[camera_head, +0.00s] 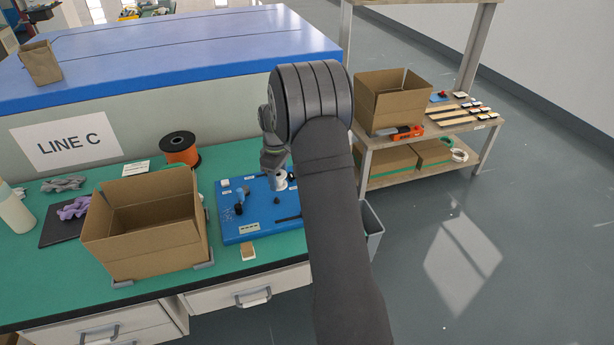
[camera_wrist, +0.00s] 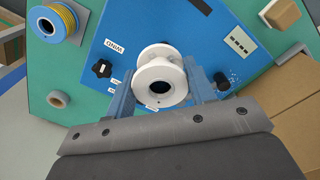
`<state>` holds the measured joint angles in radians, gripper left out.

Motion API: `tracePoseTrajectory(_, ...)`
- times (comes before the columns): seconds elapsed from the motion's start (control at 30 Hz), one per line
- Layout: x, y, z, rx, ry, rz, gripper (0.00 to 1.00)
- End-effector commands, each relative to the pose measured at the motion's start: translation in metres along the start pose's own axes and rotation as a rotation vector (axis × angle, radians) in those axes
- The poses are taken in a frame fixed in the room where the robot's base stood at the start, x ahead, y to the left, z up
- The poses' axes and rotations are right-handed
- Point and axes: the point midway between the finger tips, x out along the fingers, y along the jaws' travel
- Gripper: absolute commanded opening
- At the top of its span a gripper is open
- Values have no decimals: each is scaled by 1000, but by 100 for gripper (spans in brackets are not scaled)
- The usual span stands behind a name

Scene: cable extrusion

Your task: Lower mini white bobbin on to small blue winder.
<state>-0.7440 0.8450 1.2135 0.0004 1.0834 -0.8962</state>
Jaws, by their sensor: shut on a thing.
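The mini white bobbin (camera_wrist: 160,82) is held between the two blue-grey fingers of my gripper (camera_wrist: 160,76), with its round flange and dark centre hole facing the wrist camera. In the head view the bobbin (camera_head: 281,183) is partly hidden by my gripper (camera_head: 277,176), over the back right of the blue winder board (camera_head: 262,214). The blue winder board also shows beneath the bobbin in the wrist view (camera_wrist: 207,45). The bobbin hides whatever part of the winder lies under it, and I cannot tell whether the two touch.
Black knobs (camera_wrist: 102,68) stand on the board near the fingers. An open cardboard box (camera_head: 145,235) stands left of the board, and an orange spool (camera_head: 181,148) stands behind it. A shelf with boxes (camera_head: 392,100) is at the right. My arm hides the board's right side.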

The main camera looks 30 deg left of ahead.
Motion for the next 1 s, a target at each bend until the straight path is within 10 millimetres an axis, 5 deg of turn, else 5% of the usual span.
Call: tracePoseTrajectory(1.0,50,-4,-9,-17,0,0,27)
